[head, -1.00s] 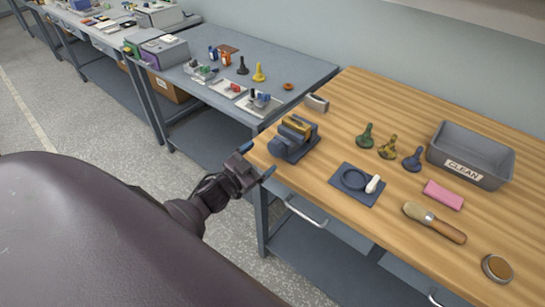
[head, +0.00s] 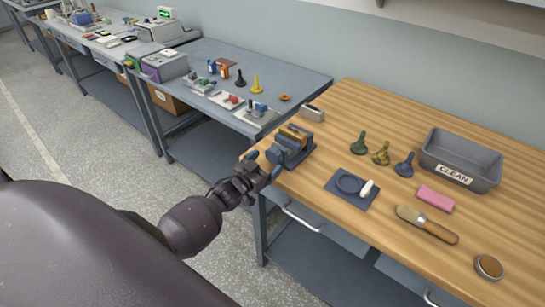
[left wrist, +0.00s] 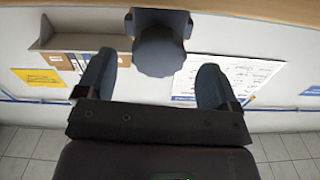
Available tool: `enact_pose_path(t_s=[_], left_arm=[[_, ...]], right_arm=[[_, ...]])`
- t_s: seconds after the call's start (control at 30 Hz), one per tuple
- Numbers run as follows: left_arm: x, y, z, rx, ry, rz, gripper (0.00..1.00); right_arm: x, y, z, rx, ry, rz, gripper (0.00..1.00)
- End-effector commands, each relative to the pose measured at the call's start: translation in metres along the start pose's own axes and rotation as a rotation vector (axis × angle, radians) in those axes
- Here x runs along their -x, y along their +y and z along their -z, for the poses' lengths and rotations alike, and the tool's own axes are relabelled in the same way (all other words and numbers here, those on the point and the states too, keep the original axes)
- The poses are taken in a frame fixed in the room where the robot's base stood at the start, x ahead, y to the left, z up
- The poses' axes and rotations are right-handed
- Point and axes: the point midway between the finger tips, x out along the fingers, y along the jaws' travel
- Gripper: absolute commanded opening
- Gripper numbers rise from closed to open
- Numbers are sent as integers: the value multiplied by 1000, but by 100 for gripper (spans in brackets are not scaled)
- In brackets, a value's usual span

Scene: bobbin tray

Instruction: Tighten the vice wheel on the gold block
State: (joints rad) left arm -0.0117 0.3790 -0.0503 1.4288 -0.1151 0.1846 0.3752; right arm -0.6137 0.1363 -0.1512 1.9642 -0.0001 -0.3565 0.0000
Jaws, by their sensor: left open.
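The dark blue-grey vice (head: 291,151) stands at the near-left corner of the wooden bench. The gold block (head: 295,134) sits between its jaws at the top. The vice wheel (left wrist: 160,52) is a dark scalloped knob in the left wrist view, ahead of my left gripper and between the lines of its two fingers. My left gripper (head: 263,165) is open at the bench's left edge, close to the wheel side of the vice. Both blue fingers show apart in the left wrist view (left wrist: 154,78), with clear gaps to the wheel. My right gripper is not in view.
On the wooden bench (head: 330,120) are a dark mat (head: 338,199) with a ring and white piece, several chess-like pieces, a grey CLEAN bin (head: 431,160), a pink block (head: 435,198) and a brush (head: 428,225). A grey bench stands behind, crowded with parts.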

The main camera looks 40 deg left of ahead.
Motion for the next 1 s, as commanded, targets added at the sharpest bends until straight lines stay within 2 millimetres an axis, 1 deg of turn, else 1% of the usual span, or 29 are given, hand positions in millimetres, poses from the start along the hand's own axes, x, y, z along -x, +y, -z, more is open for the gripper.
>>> enact_pose_path(t_s=[0.03, 0.1, 0.3, 0.67, 0.77, 1.0], left_arm=[[-8, 0, 1, 0, 1, 0, 86], [-17, 0, 0, 1, 0, 0, 86], [-33, 1, 0, 1, 1, 0, 86], [-36, 0, 0, 1, 0, 0, 86], [-36, 0, 0, 1, 0, 0, 74], [-36, 0, 0, 1, 0, 0, 37]], right_arm=[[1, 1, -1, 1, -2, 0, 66], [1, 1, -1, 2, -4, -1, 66], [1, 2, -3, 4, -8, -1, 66], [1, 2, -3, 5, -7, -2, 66], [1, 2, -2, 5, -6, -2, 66], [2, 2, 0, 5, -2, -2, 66]])
